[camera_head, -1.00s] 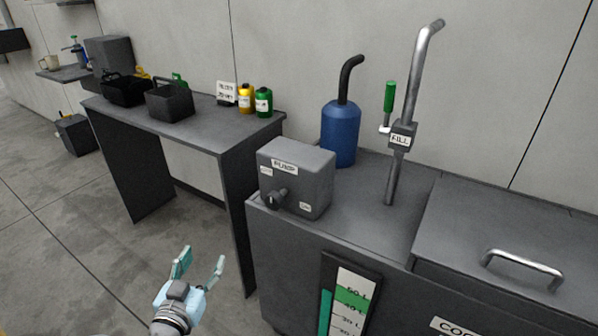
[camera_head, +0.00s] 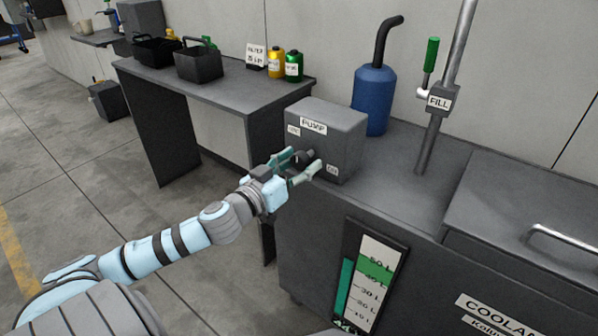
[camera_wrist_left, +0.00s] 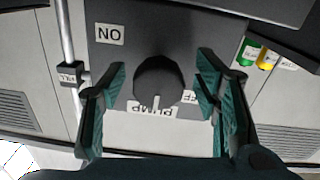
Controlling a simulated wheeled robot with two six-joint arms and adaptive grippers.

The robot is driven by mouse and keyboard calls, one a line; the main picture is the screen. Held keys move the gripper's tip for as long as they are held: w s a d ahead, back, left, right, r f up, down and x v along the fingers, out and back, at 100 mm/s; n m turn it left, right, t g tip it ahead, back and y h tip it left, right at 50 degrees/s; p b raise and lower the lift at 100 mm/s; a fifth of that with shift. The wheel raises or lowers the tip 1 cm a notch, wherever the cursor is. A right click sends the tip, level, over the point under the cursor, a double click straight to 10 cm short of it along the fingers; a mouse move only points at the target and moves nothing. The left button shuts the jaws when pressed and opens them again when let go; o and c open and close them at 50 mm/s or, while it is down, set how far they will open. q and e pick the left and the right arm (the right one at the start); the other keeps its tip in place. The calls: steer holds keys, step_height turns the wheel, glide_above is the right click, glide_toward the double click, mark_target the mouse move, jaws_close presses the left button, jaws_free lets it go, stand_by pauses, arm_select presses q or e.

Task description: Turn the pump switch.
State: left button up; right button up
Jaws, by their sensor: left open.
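The grey pump box (camera_head: 334,125) stands at the left end of the dark coolant cabinet (camera_head: 400,185) and carries a PUMP label. Its black rotary switch (camera_head: 305,156) is on the front face. The switch (camera_wrist_left: 158,80) also shows in the left wrist view, with an ON label (camera_wrist_left: 109,34) at upper left and another label partly hidden behind it at lower right. My left gripper (camera_head: 297,168) is open in front of the box. Its teal fingers (camera_wrist_left: 160,85) lie on either side of the switch, with gaps visible. My right gripper is not in view.
A blue container (camera_head: 374,98) with a black spout stands behind the box. The FILL pipe (camera_head: 440,100) with a green handle rises to its right. A side table (camera_head: 220,87) at left holds black bins and yellow and green bottles.

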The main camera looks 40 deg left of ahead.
arm_select(q)
steer(key=shift+w+d, duration=0.1)
steer(key=shift+w, duration=0.15)
